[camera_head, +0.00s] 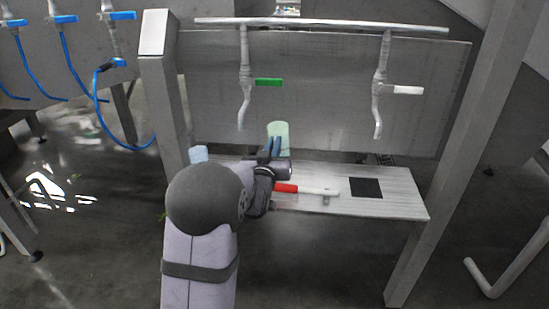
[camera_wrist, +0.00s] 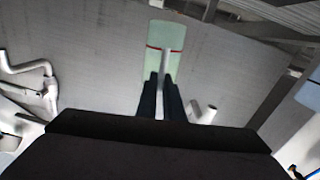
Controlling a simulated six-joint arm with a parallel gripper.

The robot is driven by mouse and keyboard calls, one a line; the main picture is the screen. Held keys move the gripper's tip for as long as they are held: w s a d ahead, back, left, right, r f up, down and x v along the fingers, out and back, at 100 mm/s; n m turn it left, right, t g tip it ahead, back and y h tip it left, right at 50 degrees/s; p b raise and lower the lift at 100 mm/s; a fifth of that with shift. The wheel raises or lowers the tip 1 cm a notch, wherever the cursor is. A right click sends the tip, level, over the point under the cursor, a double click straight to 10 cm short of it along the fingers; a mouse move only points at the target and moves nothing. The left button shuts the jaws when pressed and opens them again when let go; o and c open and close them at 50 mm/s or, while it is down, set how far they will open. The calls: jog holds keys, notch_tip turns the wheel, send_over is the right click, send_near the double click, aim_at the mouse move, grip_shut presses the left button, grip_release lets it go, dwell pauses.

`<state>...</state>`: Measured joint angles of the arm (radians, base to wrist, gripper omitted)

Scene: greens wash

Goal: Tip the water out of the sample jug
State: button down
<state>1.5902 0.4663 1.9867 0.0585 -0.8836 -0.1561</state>
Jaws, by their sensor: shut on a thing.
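The sample jug is a pale green, see-through vessel (camera_head: 279,129) in front of the steel back panel, right of the green-levered tap's spout. In the head view it looks roughly upright; its lower part is hidden by my gripper (camera_head: 273,147). In the wrist view the jug (camera_wrist: 176,38) is ahead of my fingers, with a red line across it and a pale handle strip. My gripper (camera_wrist: 160,80) is shut on the jug's handle, with dark fingers on either side of the strip. I cannot make out the water inside.
A tap with a green lever (camera_head: 268,82) and one with a white lever (camera_head: 407,90) hang from a rail. The bench (camera_head: 400,203) bears a dark square (camera_head: 366,188) and a red-and-white valve-like bar (camera_head: 310,190). A pale blue object (camera_head: 199,153) stands at left.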

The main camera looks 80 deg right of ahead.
notch_tip(320, 180, up, 2)
jog(key=shift+r, duration=0.15)
jog(key=w+a+f+m+b, duration=0.1)
jog(key=w+a+f+b, duration=0.5)
jog(key=w+a+f, duration=0.1)
jog(key=shift+w+f, duration=0.3)
jog(key=shift+w, duration=0.15)
